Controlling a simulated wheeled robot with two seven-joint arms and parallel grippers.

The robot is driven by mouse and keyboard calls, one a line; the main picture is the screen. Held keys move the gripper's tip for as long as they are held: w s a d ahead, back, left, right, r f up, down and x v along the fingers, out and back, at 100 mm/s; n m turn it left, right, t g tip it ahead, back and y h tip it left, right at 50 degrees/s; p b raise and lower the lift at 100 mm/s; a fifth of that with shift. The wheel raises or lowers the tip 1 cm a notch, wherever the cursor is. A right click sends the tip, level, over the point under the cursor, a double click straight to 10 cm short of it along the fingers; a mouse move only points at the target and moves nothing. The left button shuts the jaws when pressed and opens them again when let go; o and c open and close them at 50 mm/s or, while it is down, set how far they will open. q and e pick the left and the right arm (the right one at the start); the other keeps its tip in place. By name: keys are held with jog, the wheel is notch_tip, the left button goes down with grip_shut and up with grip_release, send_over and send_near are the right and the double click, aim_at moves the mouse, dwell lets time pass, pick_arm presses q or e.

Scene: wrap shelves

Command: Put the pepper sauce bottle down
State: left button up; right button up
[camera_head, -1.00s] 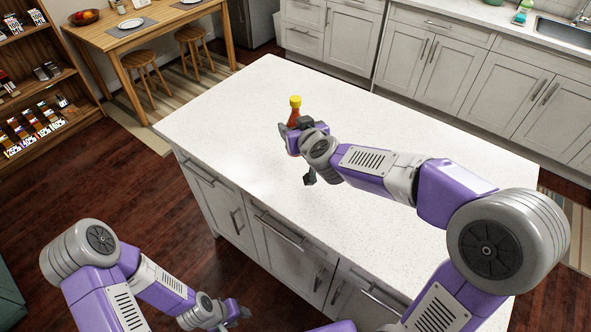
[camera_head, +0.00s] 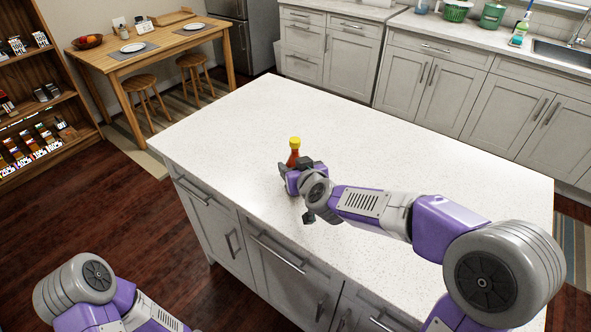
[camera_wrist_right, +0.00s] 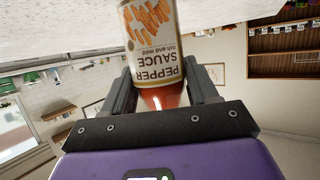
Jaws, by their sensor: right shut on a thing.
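The pepper sauce bottle (camera_head: 294,153), red with a yellow cap, stands upright over the white island countertop (camera_head: 390,165). In the right wrist view its label (camera_wrist_right: 153,50) reads upside down, with the bottle between the two dark fingers. My right gripper (camera_head: 296,172) is shut on the bottle, low over the countertop. The gripper hides the bottle's lower part in the head view, so I cannot tell whether its base touches the surface. My left arm shows at the lower left of the head view, but its gripper is out of the picture.
The countertop around the bottle is clear. A wooden table (camera_head: 165,43) with plates and two stools stands at the back left, beside a wooden shelf (camera_head: 80,133). Green containers (camera_head: 492,15) and a bottle (camera_head: 521,28) stand by the sink at the back right.

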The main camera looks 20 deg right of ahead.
jog(key=o, duration=0.9)
jog(key=shift+f, duration=0.1)
jog(key=shift+c, duration=0.2)
jog(key=o, duration=0.4)
jog(key=shift+r, duration=0.2)
jog(key=p+v, duration=0.5)
jog(key=v, duration=0.7)
jog(key=shift+f, duration=0.1)
